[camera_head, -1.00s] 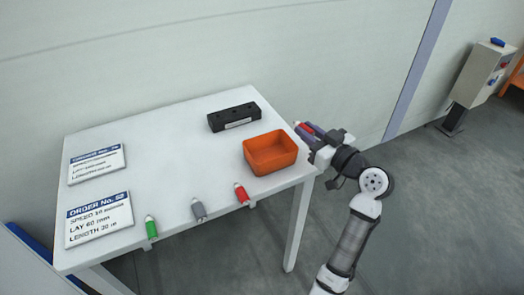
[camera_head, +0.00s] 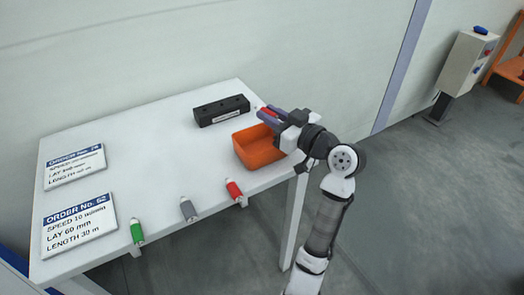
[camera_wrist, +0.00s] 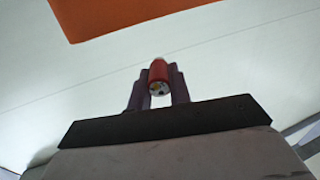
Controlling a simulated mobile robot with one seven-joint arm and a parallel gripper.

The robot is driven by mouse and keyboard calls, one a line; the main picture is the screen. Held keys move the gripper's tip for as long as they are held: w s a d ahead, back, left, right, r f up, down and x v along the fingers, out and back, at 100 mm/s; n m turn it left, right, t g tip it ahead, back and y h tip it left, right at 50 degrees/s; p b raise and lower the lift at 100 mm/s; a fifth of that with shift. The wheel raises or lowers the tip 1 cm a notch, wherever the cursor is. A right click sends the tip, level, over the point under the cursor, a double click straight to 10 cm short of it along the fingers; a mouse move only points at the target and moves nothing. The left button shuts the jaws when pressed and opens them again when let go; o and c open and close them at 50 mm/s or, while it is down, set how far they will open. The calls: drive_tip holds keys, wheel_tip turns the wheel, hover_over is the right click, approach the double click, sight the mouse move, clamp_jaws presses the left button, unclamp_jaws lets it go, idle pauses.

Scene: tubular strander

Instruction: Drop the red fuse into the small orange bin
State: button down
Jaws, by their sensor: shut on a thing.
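My gripper (camera_head: 270,115) is shut on a red fuse (camera_head: 266,109). In the head view it is over the back right part of the small orange bin (camera_head: 258,160) and hides some of its rim. In the wrist view the red fuse (camera_wrist: 159,74) sits between the two purple fingers, its metal end toward the camera. The orange bin (camera_wrist: 120,12) shows at the top of that view, beyond the fuse.
A white table (camera_head: 150,160) carries a black block with holes (camera_head: 222,110) behind the bin. A grey control box (camera_head: 467,62) is at the far right.

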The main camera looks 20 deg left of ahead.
drive_tip(key=shift+f, duration=0.2)
drive_tip(key=c, duration=1.2)
unclamp_jaws()
drive_tip(key=b+v, duration=0.2)
drive_tip(key=v, duration=1.1)
drive_tip(key=shift+s+d, duration=0.15)
drive_tip(key=shift+d, duration=0.2)
